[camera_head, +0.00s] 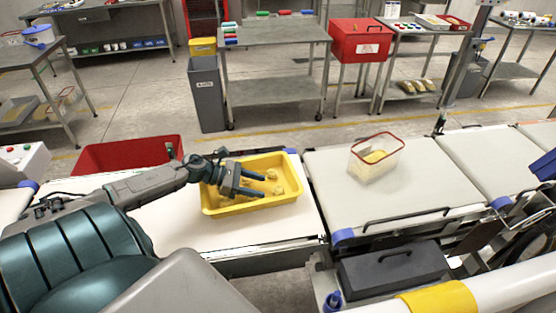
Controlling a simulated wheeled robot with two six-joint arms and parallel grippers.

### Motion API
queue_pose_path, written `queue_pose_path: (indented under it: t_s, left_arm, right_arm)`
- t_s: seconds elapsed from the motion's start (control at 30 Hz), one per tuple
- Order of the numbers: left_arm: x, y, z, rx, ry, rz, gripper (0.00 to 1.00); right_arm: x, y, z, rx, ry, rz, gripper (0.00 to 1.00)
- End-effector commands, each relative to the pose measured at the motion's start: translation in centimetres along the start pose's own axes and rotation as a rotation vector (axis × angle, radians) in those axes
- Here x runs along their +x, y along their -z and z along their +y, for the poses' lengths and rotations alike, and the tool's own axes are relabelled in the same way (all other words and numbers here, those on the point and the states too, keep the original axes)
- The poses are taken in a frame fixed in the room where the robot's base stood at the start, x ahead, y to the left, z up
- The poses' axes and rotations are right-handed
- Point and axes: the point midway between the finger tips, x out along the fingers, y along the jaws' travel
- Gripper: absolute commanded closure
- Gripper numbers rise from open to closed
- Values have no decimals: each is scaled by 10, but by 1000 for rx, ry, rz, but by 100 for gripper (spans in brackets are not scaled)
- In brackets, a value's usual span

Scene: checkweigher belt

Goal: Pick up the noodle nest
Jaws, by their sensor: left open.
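Several small pale-yellow noodle nests lie in a yellow tray (292,158) on the left belt section. One noodle nest (271,174) lies just beyond my left gripper's fingertips, and another nest (278,190) lies to the right of them. My left gripper (262,185) is open and reaches over the tray from the left, with its dark fingers pointing right. Nothing shows between the fingers. The hand hides part of the tray's left side. I do not see my right gripper.
A clear container with a red rim (376,138) and yellowish contents stands on the middle belt (420,180). A red bin (125,153) sits behind the left belt. A dark box (393,270) is below the belt's front edge. Tables stand farther back.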

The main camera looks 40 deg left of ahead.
Motion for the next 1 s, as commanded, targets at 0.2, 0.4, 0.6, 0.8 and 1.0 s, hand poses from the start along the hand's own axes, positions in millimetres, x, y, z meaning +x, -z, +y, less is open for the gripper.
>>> queue_pose_path:
  t_s: [0.2,0.4,0.6,0.8,1.0]
  left_arm:
    - [22,-3,-2,-3,-2,-7,48]
    - [42,0,-2,-1,-2,-3,48]
    - [48,3,-3,-3,0,1,48]
    - [48,5,-4,-5,1,2,56]
    - [48,6,-4,-6,1,3,81]
  right_arm:
    - [-15,10,0,1,1,11,64]
    - [-22,12,-3,3,5,14,64]
    - [-23,12,-7,4,9,14,64]
    - [-22,12,-7,4,9,14,64]
    - [-22,12,-5,4,7,13,64]
